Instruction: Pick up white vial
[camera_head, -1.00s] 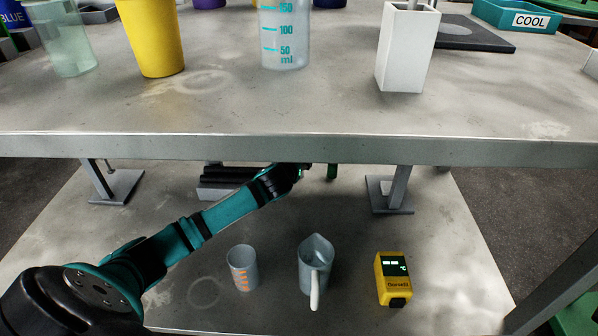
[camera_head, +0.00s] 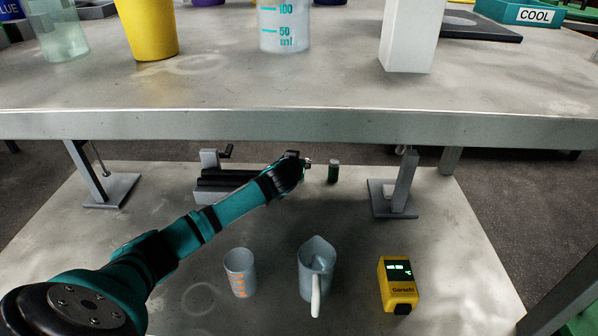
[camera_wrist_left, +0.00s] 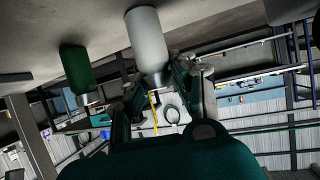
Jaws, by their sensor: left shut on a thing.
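A white vial (camera_wrist_left: 147,42) shows in the left wrist view with its lower end between the fingers of my left gripper (camera_wrist_left: 157,80), which is shut on it. In the head view my left gripper (camera_head: 304,163) is beyond the lower shelf's middle, below the upper table. The white vial is not clearly visible there. A green vial (camera_head: 333,172) stands just right of the gripper, apart from it. It also shows left of the white vial in the wrist view (camera_wrist_left: 76,68). My right gripper is not in view.
The upper table edge (camera_head: 300,128) spans above the arm. On the lower shelf (camera_head: 440,260) are a small beaker (camera_head: 240,272), a jug (camera_head: 317,265) and a yellow meter (camera_head: 398,284). A grey foot (camera_head: 393,198) stands right of the green vial, a dark-railed device (camera_head: 225,180) left.

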